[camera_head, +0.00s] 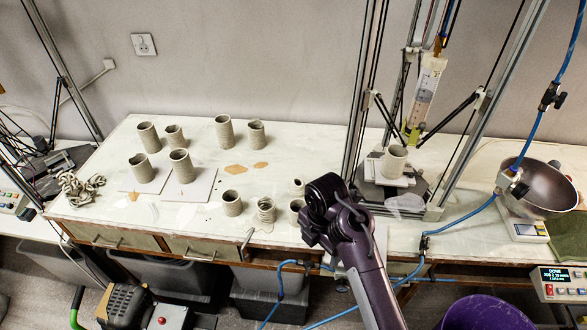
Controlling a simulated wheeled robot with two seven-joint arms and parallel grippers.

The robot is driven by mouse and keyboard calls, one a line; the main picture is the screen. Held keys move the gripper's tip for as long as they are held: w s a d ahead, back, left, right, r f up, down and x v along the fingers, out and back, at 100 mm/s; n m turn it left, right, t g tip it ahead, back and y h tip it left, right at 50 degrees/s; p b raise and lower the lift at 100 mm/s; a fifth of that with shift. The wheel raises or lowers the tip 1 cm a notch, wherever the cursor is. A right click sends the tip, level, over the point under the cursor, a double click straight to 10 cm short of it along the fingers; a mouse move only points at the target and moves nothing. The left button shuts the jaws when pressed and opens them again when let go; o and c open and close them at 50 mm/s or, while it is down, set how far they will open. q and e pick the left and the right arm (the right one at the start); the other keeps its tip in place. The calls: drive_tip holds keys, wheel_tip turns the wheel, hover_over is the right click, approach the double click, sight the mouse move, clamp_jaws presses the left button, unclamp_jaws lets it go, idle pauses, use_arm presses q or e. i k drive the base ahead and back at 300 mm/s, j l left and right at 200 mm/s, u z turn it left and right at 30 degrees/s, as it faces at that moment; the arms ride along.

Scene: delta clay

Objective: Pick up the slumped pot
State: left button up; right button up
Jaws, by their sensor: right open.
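Several grey clay pots stand on the white worktable (330,150). A short ridged pot (265,210) near the front edge looks uneven and sagging, and seems to be the slumped pot. Another pot (175,136) at the back left also has an uneven rim, so I cannot be certain which is meant. My right gripper (308,236) is open, over the table's front edge, just right of the ridged pot and apart from it. My arm partly hides two small pots (296,187) there. My left gripper is not in view.
A heap of clay coils (80,188) lies at the left. Pots stand on two white boards (190,190). A delta printer frame (355,90) with a pot (394,161) rises right of my arm. A metal bowl (540,188) sits at the right. Blue hose (460,220) crosses the front.

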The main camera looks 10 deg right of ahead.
sight(296, 189)
drive_tip(key=i, duration=0.95)
